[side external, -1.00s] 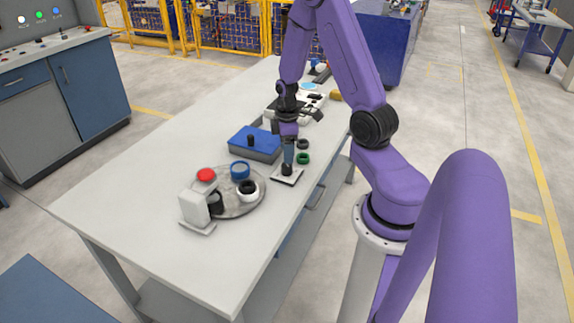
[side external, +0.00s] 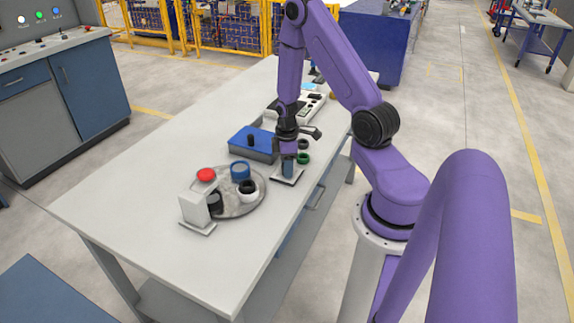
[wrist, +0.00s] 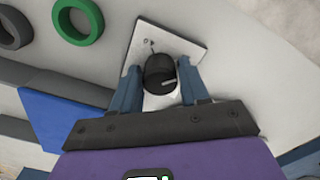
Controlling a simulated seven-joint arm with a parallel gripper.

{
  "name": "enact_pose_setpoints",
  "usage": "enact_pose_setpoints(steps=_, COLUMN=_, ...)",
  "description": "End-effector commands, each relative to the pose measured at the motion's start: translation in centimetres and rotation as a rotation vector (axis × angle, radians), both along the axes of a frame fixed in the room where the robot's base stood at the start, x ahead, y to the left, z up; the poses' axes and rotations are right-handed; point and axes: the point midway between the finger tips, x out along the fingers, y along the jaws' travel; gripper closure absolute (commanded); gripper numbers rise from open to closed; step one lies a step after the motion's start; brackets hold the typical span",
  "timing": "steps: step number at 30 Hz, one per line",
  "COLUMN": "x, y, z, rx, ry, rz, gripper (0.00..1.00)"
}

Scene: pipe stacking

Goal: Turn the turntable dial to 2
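A black dial knob (wrist: 160,72) stands on a small square white plate (wrist: 190,48). The plate also shows at the table's right edge in the side view (side external: 291,179). My gripper (wrist: 160,82) is down over the knob, with one blue finger on each side of it. It looks open, with narrow gaps beside the knob; contact is hard to judge. The gripper (side external: 288,172) hides the knob in the side view. The round grey turntable (side external: 235,210) lies left of the plate.
A blue block (side external: 254,144) with a black peg lies behind the turntable. Green (side external: 303,159) and black (side external: 303,144) rings lie close behind the dial plate. A white upright block (side external: 195,206) stands at the turntable's front left. The table's front left is clear.

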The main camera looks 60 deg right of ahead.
Motion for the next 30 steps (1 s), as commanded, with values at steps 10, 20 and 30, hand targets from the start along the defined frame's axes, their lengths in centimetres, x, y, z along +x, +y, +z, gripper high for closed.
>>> enact_pose_setpoints(steps=10, x=0.01, y=0.01, z=0.03, rx=0.0, ry=0.0, rz=-0.01, gripper=0.93)
enact_pose_setpoints(steps=20, x=0.04, y=0.03, z=0.05, rx=0.0, ry=0.0, rz=-0.154, gripper=0.93)
enact_pose_setpoints(steps=30, x=0.05, y=0.06, z=0.06, rx=-0.001, ry=0.0, rz=-0.461, gripper=0.93)
